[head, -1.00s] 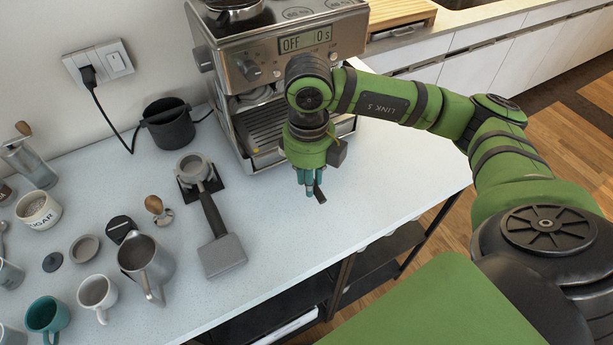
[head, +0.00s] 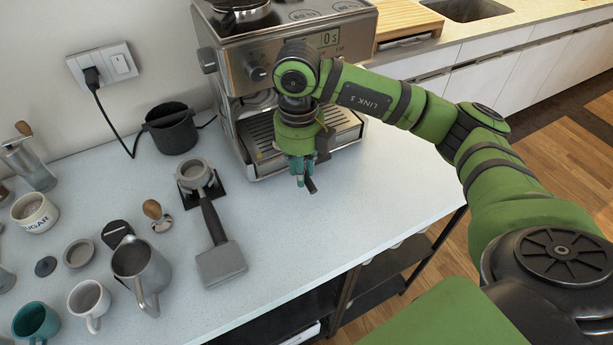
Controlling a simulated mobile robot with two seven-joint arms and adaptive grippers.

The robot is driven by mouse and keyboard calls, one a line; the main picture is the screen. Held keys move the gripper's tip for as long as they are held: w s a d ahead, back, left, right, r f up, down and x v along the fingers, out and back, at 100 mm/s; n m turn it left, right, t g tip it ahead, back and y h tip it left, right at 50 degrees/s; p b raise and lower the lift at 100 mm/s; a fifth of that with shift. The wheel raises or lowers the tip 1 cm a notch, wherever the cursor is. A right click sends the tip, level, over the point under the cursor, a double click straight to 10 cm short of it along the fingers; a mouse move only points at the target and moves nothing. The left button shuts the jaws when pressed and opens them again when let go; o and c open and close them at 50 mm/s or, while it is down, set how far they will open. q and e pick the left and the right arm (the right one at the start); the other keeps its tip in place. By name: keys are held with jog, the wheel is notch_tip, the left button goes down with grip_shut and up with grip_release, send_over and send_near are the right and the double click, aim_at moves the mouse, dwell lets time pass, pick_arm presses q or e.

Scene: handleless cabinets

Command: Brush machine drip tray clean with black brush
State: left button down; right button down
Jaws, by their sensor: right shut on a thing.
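The espresso machine (head: 232,70) stands at the back of the counter. Its slotted metal drip tray (head: 345,122) shows at its base, partly hidden behind my right arm. My right gripper (head: 303,178) points down in front of the tray's front edge. It is shut on the black brush (head: 310,185), of which only a small dark end shows below the fingers. Whether the brush touches anything is hard to tell. My left gripper is not in view.
A portafilter (head: 207,215) lies on a stand left of the machine, beside a black knock box (head: 171,128). A steel pitcher (head: 141,271), cups and a sugar pot (head: 35,212) fill the left. The counter right of the portafilter is clear up to its front edge.

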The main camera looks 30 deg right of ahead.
jog(key=shift+w+d+f+b, duration=0.15)
jog(key=shift+w+b, duration=0.15)
jog(key=shift+w, duration=0.4)
jog(key=shift+w+a+f+b, duration=0.15)
jog(key=shift+w+b, duration=0.1)
jog(key=shift+w, duration=0.45)
jog(key=shift+w+d+b, duration=0.15)
jog(key=shift+w+b, duration=0.15)
jog(key=shift+w, duration=0.7)
jog(key=shift+f+b, duration=0.55)
jog(key=shift+f, duration=0.15)
jog(key=shift+d, duration=0.15)
jog(key=shift+d+r, duration=0.1)
jog(key=shift+d, duration=0.4)
jog(key=shift+s+d+b, duration=0.1)
jog(key=shift+d+b, duration=0.2)
jog(key=shift+d, duration=0.3)
